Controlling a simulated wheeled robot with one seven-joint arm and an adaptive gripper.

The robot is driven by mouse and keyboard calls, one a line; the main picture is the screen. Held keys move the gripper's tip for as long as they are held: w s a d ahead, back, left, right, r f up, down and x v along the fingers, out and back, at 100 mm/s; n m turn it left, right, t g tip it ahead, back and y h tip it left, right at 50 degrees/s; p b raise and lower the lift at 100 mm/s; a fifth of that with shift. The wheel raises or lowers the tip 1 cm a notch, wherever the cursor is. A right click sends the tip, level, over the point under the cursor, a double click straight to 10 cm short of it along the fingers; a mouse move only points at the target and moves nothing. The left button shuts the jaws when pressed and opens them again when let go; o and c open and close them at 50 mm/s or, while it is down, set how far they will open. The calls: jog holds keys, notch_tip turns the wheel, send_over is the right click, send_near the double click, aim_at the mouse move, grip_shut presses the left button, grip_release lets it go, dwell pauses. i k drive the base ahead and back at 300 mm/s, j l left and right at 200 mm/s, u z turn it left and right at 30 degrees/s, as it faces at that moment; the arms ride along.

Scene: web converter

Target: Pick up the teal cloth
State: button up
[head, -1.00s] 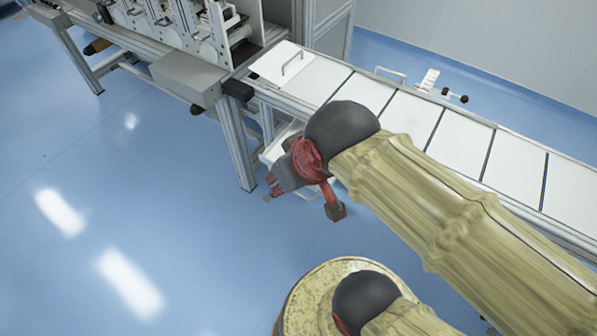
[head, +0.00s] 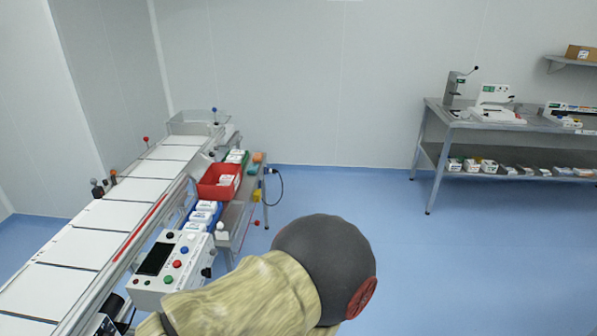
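A small teal patch (head: 253,170) lies at the far right end of the small side table (head: 238,212) beside the conveyor. It sits just below a small orange patch (head: 257,157). It looks like the teal cloth, but it is too small to make out its folds. My arm crosses the bottom middle of the view, nearer to me than the side table. My gripper is out of view, so its fingers cannot be seen.
The conveyor (head: 104,217) runs along the left. Blue floor (head: 450,260) is clear up to the metal bench (head: 500,123).

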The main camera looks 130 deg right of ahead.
aim_at(252, 169)
jog(key=z, duration=4.3)
